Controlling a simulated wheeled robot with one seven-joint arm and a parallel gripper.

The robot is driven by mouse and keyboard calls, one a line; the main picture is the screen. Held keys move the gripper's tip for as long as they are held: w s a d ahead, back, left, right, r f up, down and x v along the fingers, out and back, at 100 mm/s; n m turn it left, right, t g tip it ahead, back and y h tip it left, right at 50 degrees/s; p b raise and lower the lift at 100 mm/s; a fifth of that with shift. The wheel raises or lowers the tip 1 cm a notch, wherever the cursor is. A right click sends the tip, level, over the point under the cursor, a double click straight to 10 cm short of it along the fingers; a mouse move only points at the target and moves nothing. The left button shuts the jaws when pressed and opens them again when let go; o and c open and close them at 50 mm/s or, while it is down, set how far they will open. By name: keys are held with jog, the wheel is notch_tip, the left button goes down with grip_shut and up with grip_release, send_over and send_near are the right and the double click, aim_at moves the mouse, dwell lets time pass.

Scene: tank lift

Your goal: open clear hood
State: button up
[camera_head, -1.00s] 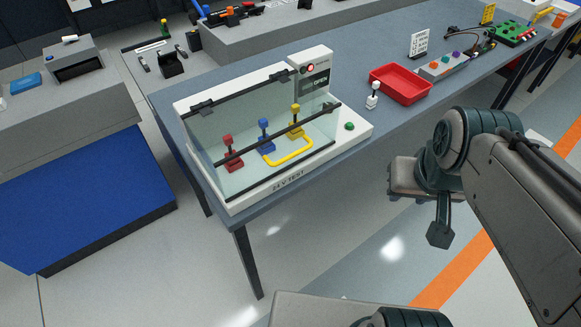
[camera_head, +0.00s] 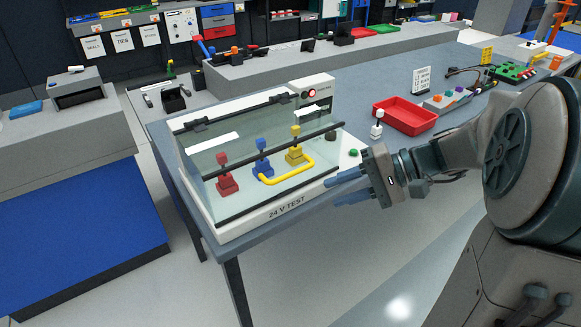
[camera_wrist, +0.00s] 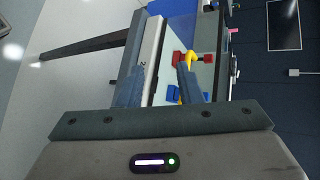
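The clear hood (camera_head: 228,150) is down over the white test box (camera_head: 240,232), marked 24 V TEST. Its front pane, with dark edge bars, carries a yellow handle (camera_head: 290,173). Red (camera_head: 226,182), blue (camera_head: 262,160) and yellow (camera_head: 295,148) plugs show through it. My gripper (camera_head: 334,191) is just right of the box's front right corner, its blue fingers pointing left towards the handle, apart from it. In the wrist view my gripper (camera_wrist: 160,72) is open with nothing held; the right finger partly hides yellow and blue parts.
A green button (camera_head: 353,153) sits on the box's right side. A white-topped switch (camera_head: 377,124) and a red tray (camera_head: 404,116) stand farther right on the blue-grey table. The floor in front of the table is clear.

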aim_at(295, 174)
jog(key=w+d+t+y+b, duration=0.2)
jog(key=w+d+y, duration=0.1)
jog(key=w+d, duration=0.15)
jog(key=shift+m+y, duration=0.3)
jog(key=shift+m, duration=0.1)
jog(key=x, duration=0.5)
jog(key=p+x, duration=0.1)
jog(key=x, duration=0.3)
jog(key=w+x, duration=0.1)
jog(key=x, duration=0.4)
jog(key=shift+a+f, duration=0.25)
jog(key=shift+p, duration=0.3)
grip_shut()
